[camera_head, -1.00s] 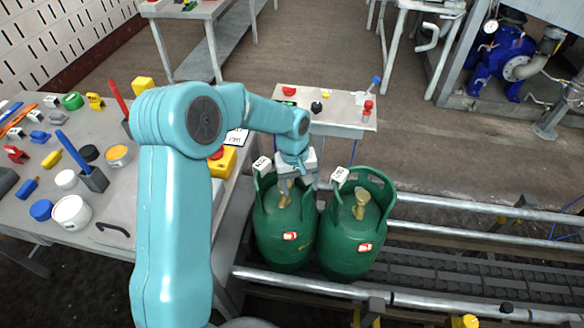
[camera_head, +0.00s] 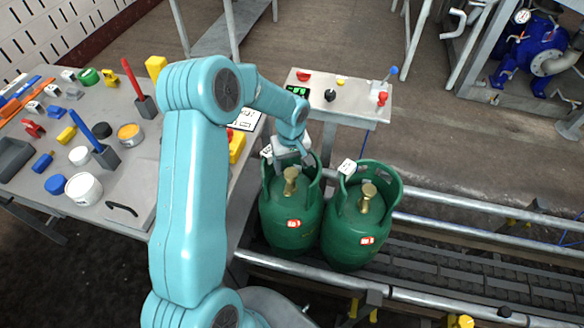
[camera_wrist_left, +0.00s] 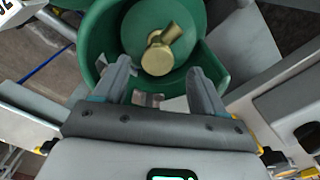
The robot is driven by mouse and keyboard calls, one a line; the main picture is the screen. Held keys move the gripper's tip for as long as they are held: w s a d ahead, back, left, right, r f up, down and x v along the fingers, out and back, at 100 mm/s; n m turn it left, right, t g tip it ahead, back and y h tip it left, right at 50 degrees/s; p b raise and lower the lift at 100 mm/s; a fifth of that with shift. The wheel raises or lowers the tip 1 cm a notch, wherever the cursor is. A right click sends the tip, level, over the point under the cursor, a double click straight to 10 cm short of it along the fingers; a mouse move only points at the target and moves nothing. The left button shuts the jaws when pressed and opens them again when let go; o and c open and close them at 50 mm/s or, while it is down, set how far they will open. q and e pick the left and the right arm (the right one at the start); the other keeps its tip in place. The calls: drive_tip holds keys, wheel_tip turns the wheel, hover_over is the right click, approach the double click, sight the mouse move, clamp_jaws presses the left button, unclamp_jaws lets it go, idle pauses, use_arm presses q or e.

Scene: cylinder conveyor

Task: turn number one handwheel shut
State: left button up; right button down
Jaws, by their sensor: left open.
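Two green gas cylinders stand upright side by side on the conveyor, a left one (camera_head: 285,222) and a right one (camera_head: 350,238). Each has a brass valve inside its collar: the left valve (camera_head: 290,180) and the right valve (camera_head: 367,197). White tags sit on the collars; I cannot read their numbers. My left gripper (camera_head: 292,152) is at the far side of the left cylinder's collar. In the wrist view its fingers (camera_wrist_left: 158,78) are spread and empty, with a brass valve (camera_wrist_left: 160,52) beyond the tips, apart from them. My right gripper is not in view.
A small control table (camera_head: 345,105) with a lever and buttons stands behind the cylinders. A workbench (camera_head: 130,180) with many loose parts is on the left. Metal rails (camera_head: 440,225) run along the conveyor, whose bed (camera_head: 450,270) is clear to the right.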

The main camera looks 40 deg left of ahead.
sight(291, 174)
use_arm(q)
wheel_tip(291, 174, down, 2)
drive_tip(key=shift+d+f, duration=0.1)
drive_tip(key=shift+f, duration=0.1)
drive_tip(key=shift+w+f, duration=0.1)
drive_tip(key=shift+f, duration=0.4)
drive_tip(key=c, duration=1.1)
drive_tip(key=shift+o, duration=0.2)
drive_tip(key=shift+m, duration=0.3)
